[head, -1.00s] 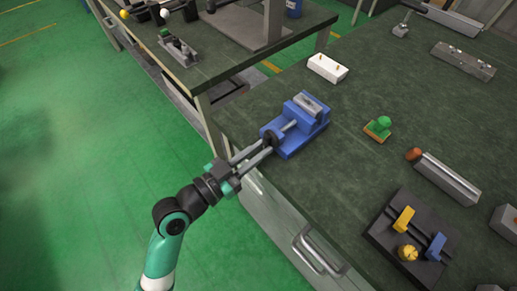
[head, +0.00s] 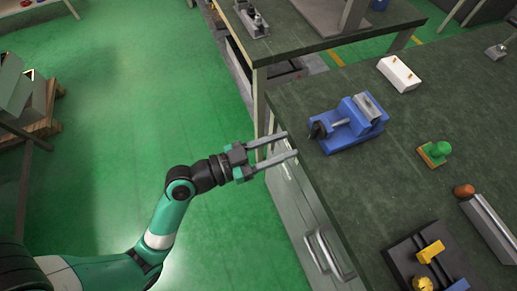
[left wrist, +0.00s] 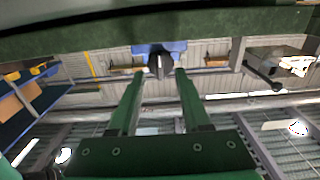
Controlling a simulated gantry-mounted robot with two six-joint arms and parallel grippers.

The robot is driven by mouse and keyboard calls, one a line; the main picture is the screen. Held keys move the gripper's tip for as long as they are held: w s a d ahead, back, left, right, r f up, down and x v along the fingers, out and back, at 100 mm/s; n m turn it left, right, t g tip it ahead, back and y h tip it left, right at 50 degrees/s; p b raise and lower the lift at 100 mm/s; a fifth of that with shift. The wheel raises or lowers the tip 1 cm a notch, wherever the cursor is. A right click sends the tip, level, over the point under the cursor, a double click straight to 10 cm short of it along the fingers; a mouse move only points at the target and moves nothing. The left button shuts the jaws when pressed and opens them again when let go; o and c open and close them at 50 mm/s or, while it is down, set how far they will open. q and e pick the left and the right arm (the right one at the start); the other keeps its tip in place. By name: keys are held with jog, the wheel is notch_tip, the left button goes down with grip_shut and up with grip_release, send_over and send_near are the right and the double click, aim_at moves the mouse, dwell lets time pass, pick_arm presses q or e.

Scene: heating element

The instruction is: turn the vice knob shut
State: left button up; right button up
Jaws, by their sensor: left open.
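The blue vice (head: 355,127) sits on the dark green workbench near its left edge. Its dark knob (head: 318,130) faces left, at the end of a metal screw. My left gripper (head: 291,143) is open and empty, its fingertips at the bench edge, just left of the knob and apart from it. In the left wrist view, the knob (left wrist: 160,66) shows in the gap between the two fingers, beyond their tips, with the blue vice (left wrist: 174,48) behind it. My right gripper is not in view.
A white block (head: 399,74) stands behind the vice. A drawer handle (head: 325,252) sticks out below the bench edge. A second bench (head: 300,45) stands at the back.

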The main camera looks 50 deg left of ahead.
pick_arm(q)
jog(key=v, duration=0.6)
dwell(0.3)
